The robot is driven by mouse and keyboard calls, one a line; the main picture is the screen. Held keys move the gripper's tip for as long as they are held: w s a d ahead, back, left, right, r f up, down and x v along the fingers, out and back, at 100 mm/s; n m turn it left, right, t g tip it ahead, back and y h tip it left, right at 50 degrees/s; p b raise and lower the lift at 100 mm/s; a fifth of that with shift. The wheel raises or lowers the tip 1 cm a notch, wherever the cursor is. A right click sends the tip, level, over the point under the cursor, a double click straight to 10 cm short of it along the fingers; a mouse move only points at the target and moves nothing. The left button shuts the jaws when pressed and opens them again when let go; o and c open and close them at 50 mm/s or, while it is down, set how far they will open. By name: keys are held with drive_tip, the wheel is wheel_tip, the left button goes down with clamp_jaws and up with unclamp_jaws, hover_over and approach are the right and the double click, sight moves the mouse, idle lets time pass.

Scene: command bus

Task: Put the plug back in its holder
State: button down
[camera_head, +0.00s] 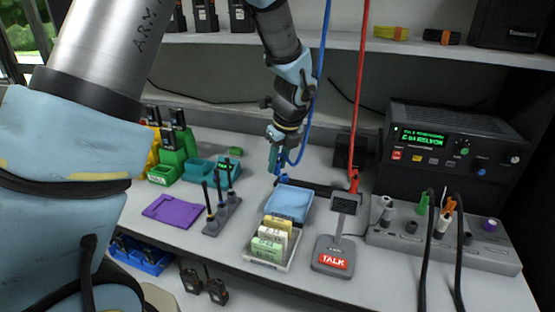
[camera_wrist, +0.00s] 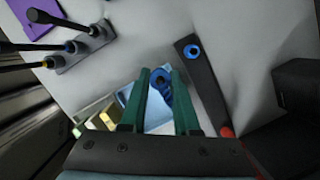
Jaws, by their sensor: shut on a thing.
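The blue plug (camera_wrist: 164,88) is between the green fingers of my gripper (camera_wrist: 160,80). My gripper is shut on it and points down above the bench. In the head view my gripper (camera_head: 277,160) is near the back middle of the bench, with the blue cable (camera_head: 322,50) curving into it from above. The holder is a dark bar (camera_wrist: 207,90) with a blue ring (camera_wrist: 193,51) near one end. The ring looks empty and lies to the right of the plug in the wrist view, apart from it. My gripper partly hides the holder in the head view.
A red cable (camera_head: 364,90) runs down to the bar's other end. A light blue tray (camera_head: 289,204), card rack (camera_head: 269,242) and talk microphone (camera_head: 333,252) stand in front. Antennas on a grey base (camera_head: 222,216) stand left. A black radio (camera_head: 450,145) is right.

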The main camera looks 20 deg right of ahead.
hover_over(283, 174)
drive_tip(key=s, duration=0.2)
drive_tip(key=shift+w+a+f, duration=0.1)
drive_tip(key=shift+a+f, duration=0.15)
drive_tip(key=shift+f, duration=0.45)
drive_tip(key=shift+w+d+f, duration=0.35)
drive_tip(key=shift+w+f, duration=0.05)
drive_tip(key=shift+f, duration=0.15)
drive_tip(key=shift+f+p, duration=0.1)
drive_tip(key=shift+p, duration=0.45)
idle(0.6)
drive_tip(key=shift+f, duration=1.15)
idle(1.5)
drive_tip(key=c, duration=0.6)
unclamp_jaws()
drive_tip(key=shift+o, duration=0.2)
wheel_tip(283, 174, up, 8)
drive_tip(key=p, duration=0.6)
drive_tip(key=shift+p, duration=0.4)
